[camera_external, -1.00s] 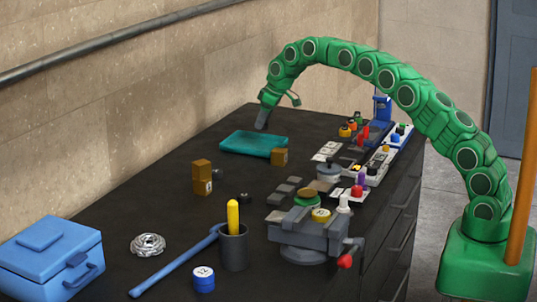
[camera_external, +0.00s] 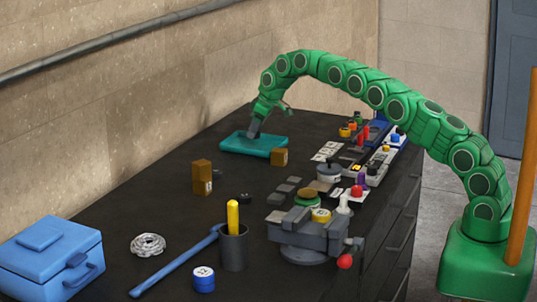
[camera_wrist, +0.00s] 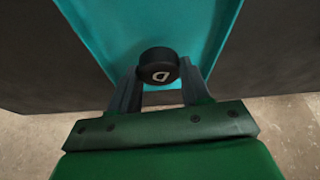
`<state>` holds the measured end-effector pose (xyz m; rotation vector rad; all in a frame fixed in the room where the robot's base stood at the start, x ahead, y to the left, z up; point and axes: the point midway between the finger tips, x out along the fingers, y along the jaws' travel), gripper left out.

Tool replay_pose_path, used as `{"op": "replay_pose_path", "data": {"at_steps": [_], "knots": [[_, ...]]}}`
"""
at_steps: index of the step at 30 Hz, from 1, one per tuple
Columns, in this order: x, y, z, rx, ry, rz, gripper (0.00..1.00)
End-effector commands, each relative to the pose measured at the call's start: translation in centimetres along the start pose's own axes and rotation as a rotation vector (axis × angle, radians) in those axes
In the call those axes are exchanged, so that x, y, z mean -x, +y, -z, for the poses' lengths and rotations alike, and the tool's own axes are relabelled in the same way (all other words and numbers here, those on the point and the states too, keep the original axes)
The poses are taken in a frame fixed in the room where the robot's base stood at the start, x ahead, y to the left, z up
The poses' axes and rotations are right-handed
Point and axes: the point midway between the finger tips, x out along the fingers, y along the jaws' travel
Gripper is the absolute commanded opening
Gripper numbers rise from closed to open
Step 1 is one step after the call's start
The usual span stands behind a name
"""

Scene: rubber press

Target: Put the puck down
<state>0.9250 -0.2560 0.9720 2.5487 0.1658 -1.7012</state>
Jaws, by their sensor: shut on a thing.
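The puck (camera_wrist: 157,66) is a short black cylinder with a white letter-like mark on its face, seen in the wrist view. My gripper (camera_wrist: 159,78) is shut on it, with one grey finger on each side. Below the puck is a teal tray (camera_external: 233,149), whose surface also fills the middle of the wrist view (camera_wrist: 120,25). In the external view my gripper (camera_external: 252,137) reaches down over the tray's middle. The puck cannot be made out there. I cannot tell whether it touches the tray floor.
Stacked brown blocks (camera_external: 202,177) stand nearer the camera. A vise (camera_external: 310,237), a dark cup (camera_external: 233,248) and a blue box (camera_external: 48,258) stand in front. The dark table is clear left of the tray.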

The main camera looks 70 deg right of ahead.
Motion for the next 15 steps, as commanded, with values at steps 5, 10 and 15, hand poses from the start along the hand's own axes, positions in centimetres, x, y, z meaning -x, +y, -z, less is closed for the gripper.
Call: {"op": "replay_pose_path", "data": {"at_steps": [5,10,15], "knots": [[-1.4,-0.1,-0.7,0.000,-0.005,0.003,0.18],[-2.7,-0.1,-1.1,0.000,-0.002,0.002,0.18],[-2.8,0.0,-1.1,0.000,0.000,0.000,0.18]]}}
